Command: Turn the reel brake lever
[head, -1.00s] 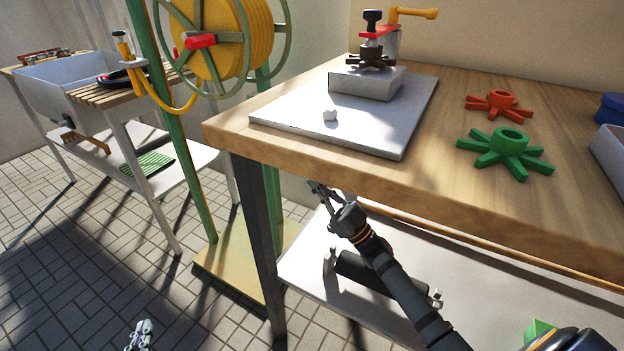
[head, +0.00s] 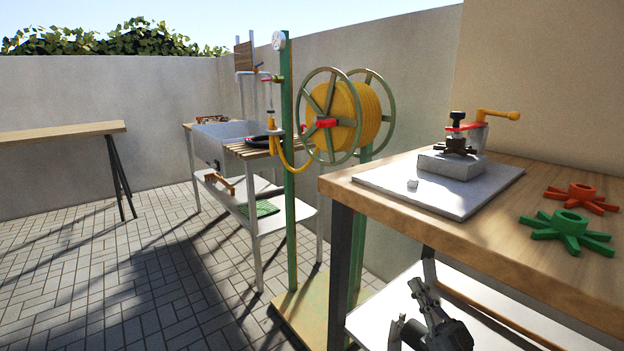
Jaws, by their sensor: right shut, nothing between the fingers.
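The hose reel (head: 343,112) carries yellow hose between green spoked wheels on a green post. A red lever-like piece (head: 327,123), likely the brake lever, sits at the hub on the near side and lies roughly level. My right gripper (head: 418,288) is low at the lower right, in front of the wooden table's lower shelf. It is shut and empty, well below and to the right of the reel, touching nothing I can make out. My left gripper is out of view.
The wooden table (head: 450,228) holds a white board (head: 387,184), a clamp device (head: 456,143), a green star-shaped part (head: 567,232) and an orange one (head: 581,197). A sink bench (head: 262,215) stands behind the reel post (head: 289,160). Paved floor (head: 130,285) is open at the left.

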